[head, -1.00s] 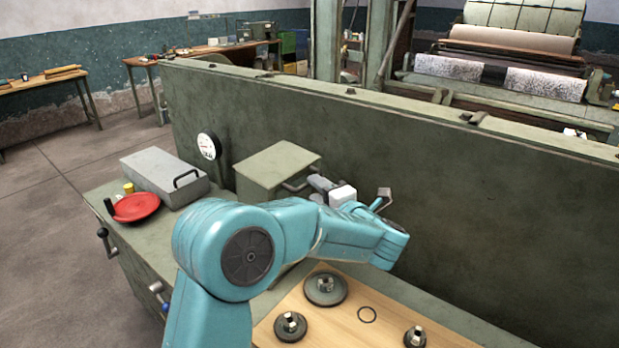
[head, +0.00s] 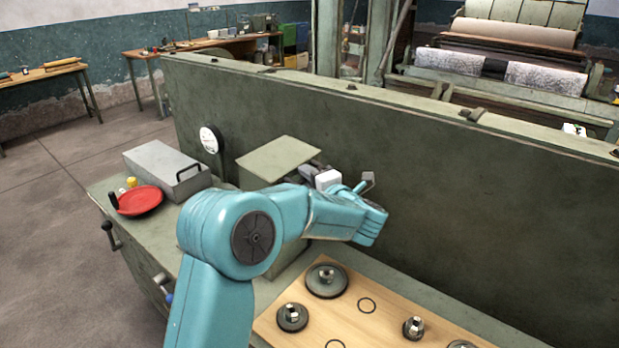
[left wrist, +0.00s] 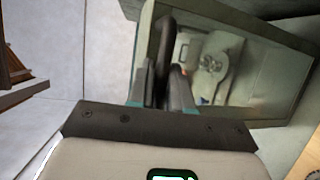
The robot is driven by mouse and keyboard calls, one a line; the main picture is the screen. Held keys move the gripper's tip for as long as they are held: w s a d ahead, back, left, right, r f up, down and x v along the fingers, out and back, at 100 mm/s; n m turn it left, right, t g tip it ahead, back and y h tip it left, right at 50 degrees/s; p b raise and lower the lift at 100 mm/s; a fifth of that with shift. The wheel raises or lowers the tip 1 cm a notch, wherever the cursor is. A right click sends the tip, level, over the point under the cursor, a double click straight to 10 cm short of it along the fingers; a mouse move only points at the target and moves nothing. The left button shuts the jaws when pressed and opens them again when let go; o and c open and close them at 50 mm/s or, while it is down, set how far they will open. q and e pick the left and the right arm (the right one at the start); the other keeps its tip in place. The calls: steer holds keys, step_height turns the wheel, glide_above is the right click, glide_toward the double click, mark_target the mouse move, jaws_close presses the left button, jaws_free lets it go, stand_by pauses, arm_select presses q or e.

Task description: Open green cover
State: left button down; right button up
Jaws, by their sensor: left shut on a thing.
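The green cover (head: 280,157) is the flat lid of the green box (head: 252,182) at the middle of the bench. It looks raised and tilted a little. My left gripper (head: 308,169) is at the lid's right edge, mostly hidden behind my own arm. In the left wrist view, my left gripper (left wrist: 165,88) is shut on the black handle (left wrist: 166,35). Beyond it, a pale round mechanism (left wrist: 212,72) shows inside a green-walled opening. My right gripper is out of view.
A tall green panel (head: 440,170) stands close behind. A grey case (head: 162,165), a red dish (head: 139,200) and a gauge (head: 209,140) are to the left. A wooden board (head: 375,325) with several metal-topped discs lies in front. Crank handles stick out at the bench's left side.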

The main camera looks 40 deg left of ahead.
mark_target(278, 151)
arm_select(q)
steer(key=shift+h, duration=0.5)
steer(key=a+r, duration=0.1)
steer(key=a, duration=0.1)
steer(key=a+r, duration=0.1)
steer(key=a, duration=0.1)
steer(key=a+r+p, duration=0.1)
steer(key=a, duration=0.1)
steer(key=shift+s+a, duration=0.2)
steer(key=shift+s, duration=0.1)
steer(key=shift+a+r, duration=0.2)
steer(key=shift+a, duration=0.05)
steer(key=c, duration=1.4)
jaws_free()
steer(key=shift+a, duration=0.1)
steer(key=shift+o, duration=1.4)
steer(key=shift+w+f, duration=0.1)
steer(key=shift+w, duration=0.1)
steer(key=shift+s, duration=0.1)
